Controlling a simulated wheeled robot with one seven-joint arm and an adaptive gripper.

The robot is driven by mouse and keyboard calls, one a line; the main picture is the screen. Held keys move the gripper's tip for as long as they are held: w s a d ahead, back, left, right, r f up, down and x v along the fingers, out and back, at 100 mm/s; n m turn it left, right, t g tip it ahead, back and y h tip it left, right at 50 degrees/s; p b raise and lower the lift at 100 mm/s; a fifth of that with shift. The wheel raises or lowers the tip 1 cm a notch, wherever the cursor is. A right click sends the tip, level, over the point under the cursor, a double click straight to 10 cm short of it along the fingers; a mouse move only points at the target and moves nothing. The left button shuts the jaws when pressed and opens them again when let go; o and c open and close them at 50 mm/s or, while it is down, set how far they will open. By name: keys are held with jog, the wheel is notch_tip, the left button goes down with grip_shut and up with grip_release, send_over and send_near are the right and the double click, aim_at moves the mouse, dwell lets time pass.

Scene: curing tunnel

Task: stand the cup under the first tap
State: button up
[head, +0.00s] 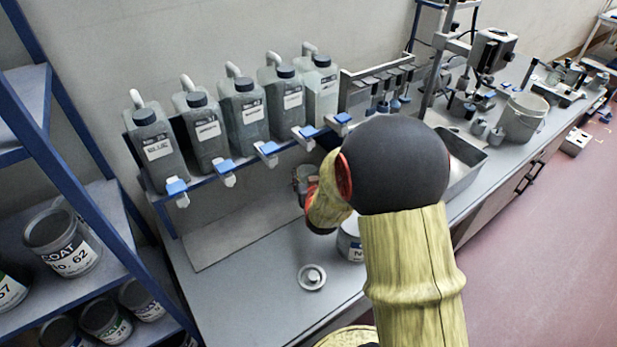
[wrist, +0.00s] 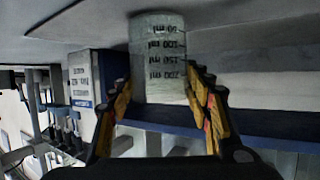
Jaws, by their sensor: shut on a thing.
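The cup is a clear, graduated beaker (wrist: 158,50) with ml marks that read upside down in the wrist view. My gripper (wrist: 160,88) is shut on it, one finger on each side. In the head view the cup (head: 303,178) shows small, held above the bench, and my arm hides part of it. The taps are a row of white spouts with blue levers under grey bottles. The leftmost tap (head: 177,190) is well to the left of the cup. The cup is lower in the picture than the right-hand taps (head: 305,133); I cannot tell its exact depth.
Several labelled bottles (head: 243,110) stand on the blue rack. A pale board (head: 235,228) lies below the left taps, clear on top. A metal tray (head: 465,165) lies to the right.

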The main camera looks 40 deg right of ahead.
jog(key=shift+f, duration=0.15)
jog(key=o, duration=1)
